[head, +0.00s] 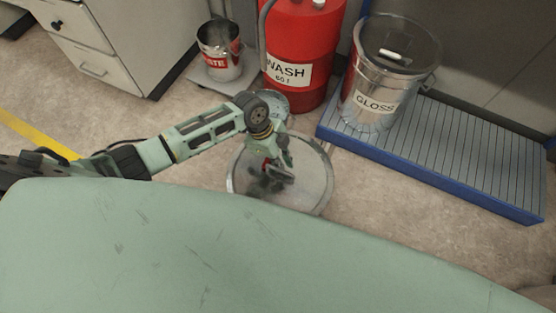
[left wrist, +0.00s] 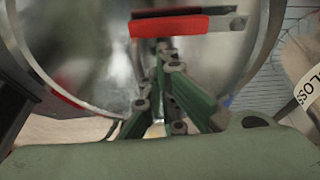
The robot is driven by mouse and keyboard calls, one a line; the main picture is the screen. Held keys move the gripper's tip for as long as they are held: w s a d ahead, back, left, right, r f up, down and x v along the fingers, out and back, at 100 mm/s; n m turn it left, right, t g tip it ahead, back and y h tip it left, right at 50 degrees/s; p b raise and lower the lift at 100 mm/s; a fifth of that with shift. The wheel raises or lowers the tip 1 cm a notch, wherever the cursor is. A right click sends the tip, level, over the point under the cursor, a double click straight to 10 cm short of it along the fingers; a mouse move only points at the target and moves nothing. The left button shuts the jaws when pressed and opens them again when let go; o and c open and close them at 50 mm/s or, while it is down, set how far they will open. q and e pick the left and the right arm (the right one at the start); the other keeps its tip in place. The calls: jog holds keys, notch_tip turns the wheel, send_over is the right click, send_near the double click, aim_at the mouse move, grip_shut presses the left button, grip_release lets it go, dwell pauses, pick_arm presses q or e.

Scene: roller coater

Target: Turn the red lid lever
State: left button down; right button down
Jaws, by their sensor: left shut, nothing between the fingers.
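A round metal lid (head: 316,178) on a container shows in the middle of the head view, below the red drum. My left gripper (head: 280,174) is over the lid, pointing down, and hides part of it. A small patch of the red lid lever (head: 266,164) shows beside the gripper. In the left wrist view the red lever (left wrist: 168,26) is a flat bar lying across the shiny lid (left wrist: 95,50). My left gripper (left wrist: 163,50) is shut, its fingertips close to the bar's lower edge; I cannot tell whether they touch. My right gripper is not in view.
A red drum labelled WASH (head: 300,45) stands behind the lid. A GLOSS can (head: 375,104) stands on a blue-edged grated platform (head: 470,160) at the right. A small metal bucket (head: 221,62) and a drawer cabinet (head: 105,50) are at the back left.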

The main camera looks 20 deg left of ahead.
aim_at(269, 161)
pick_arm(q)
jog(key=shift+w+d+r, duration=0.1)
jog(key=shift+r, duration=0.1)
jog(key=v, duration=1.1)
jog(key=shift+a+r, duration=0.2)
jog(key=shift+r, duration=0.1)
